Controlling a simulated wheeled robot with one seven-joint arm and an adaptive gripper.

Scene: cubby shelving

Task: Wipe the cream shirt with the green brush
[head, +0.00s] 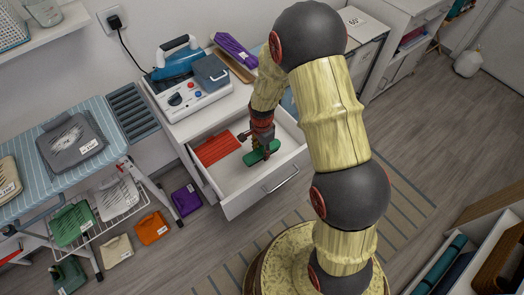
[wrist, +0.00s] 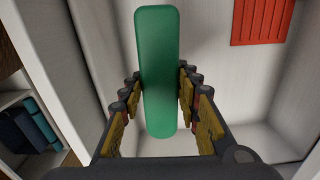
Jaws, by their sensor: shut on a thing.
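My gripper (head: 264,139) is inside the open white drawer (head: 236,203), shut on the green brush (head: 256,156). In the wrist view the brush (wrist: 158,60) stands lengthwise between the two fingers of the gripper (wrist: 158,82). I cannot tell whether it touches the drawer bottom. A cream folded cloth (head: 7,178) with a label lies at the left edge of the striped ironing board (head: 22,141), cut off by the frame. Another cream folded cloth (head: 115,250) lies low beside the board. I cannot tell which is the cream shirt.
A red ribbed mat (head: 216,148) lies in the drawer. A grey folded cloth (head: 72,142) with pale marks lies on the board. Green, orange and purple folded cloths (head: 187,200) are below. A blue iron (head: 178,62) stands on the cabinet. Floor right of my arm is mostly clear.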

